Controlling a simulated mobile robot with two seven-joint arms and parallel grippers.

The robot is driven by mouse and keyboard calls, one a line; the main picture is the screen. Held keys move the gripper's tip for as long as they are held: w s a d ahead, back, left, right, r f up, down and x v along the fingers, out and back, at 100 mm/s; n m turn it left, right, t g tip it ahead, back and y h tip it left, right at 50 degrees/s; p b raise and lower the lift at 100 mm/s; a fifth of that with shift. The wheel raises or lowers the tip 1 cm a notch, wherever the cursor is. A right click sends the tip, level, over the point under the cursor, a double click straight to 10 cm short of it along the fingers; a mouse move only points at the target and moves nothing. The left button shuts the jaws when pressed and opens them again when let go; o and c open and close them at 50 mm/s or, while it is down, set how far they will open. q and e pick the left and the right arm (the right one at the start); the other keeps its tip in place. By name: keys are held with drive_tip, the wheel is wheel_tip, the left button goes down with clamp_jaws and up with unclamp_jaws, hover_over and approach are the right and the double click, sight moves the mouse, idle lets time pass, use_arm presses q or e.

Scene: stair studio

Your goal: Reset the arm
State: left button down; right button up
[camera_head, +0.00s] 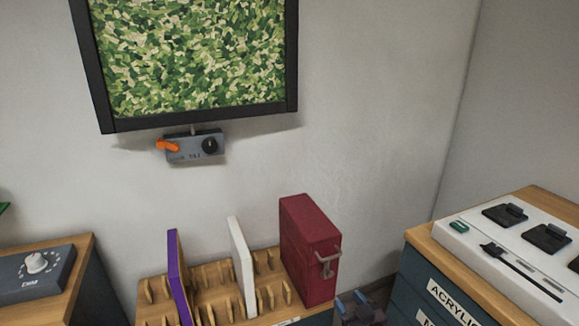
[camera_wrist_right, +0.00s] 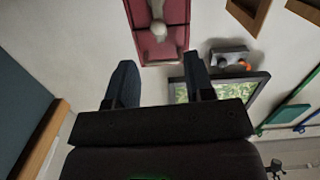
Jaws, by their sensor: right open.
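My right gripper (camera_head: 358,306) shows at the bottom edge of the head view, just right of the lower part of a red box (camera_head: 302,245) with a metal handle. In the right wrist view my right gripper (camera_wrist_right: 160,82) has its two dark fingers spread apart with nothing between them. The red box (camera_wrist_right: 172,48) appears beyond the fingertips there, with its pale handle facing me. The gripper looks apart from the box, though the exact gap is hard to judge. My left gripper is in neither view.
A wooden slotted rack (camera_head: 211,275) holds a purple panel (camera_head: 177,275), a white panel (camera_head: 241,265) and the red box. A dial unit (camera_head: 35,270) stands left. A labelled drawer cabinet (camera_head: 440,290) carries a white switch panel (camera_head: 520,245) at right. A grey wall device (camera_head: 195,147) hangs below a framed green picture (camera_head: 190,55).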

drive_tip(key=s+d+m+g+h+p, duration=0.1)
drive_tip(key=s+d+h, duration=0.1)
drive_tip(key=s, duration=0.9)
drive_tip(key=s+d+m+g+h+p, duration=0.1)
drive_tip(key=s+d, duration=0.4)
drive_tip(key=s, duration=0.7)
drive_tip(key=s+d+f+m+g+h+p, duration=0.1)
drive_tip(key=s+d+g+h+p, duration=0.1)
drive_tip(key=s, duration=1)
drive_tip(key=shift+d+m+g+h, duration=0.35)
drive_tip(key=shift+d+g, duration=0.25)
drive_tip(key=shift+d, duration=0.25)
